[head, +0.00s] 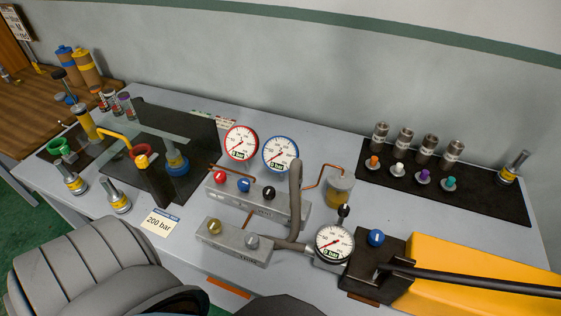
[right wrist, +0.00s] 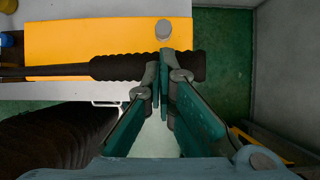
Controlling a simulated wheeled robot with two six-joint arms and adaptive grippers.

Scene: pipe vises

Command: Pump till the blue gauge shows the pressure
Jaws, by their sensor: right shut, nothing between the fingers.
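The blue-rimmed gauge (head: 281,154) stands upright on the grey valve block and its label reads 0 bar. A card (head: 160,222) on the bench front reads 200 bar. The yellow hand pump (head: 450,305) lies at the right, with a black lever (head: 480,284) over it. In the right wrist view the lever's ribbed black grip (right wrist: 115,67) crosses above the yellow body (right wrist: 85,35). My right gripper (right wrist: 162,72) is shut and empty, its fingertips overlapping the grip near its end; I cannot tell whether they touch. My left gripper is not in view.
A red-rimmed gauge (head: 240,142) and a black-rimmed gauge (head: 334,243) also read 0 bar. The valve block has red (head: 219,178), blue (head: 244,185) and black (head: 269,193) knobs. A blue knob (head: 376,238) tops the pump head. Fittings stand on a dark mat (head: 480,200) behind.

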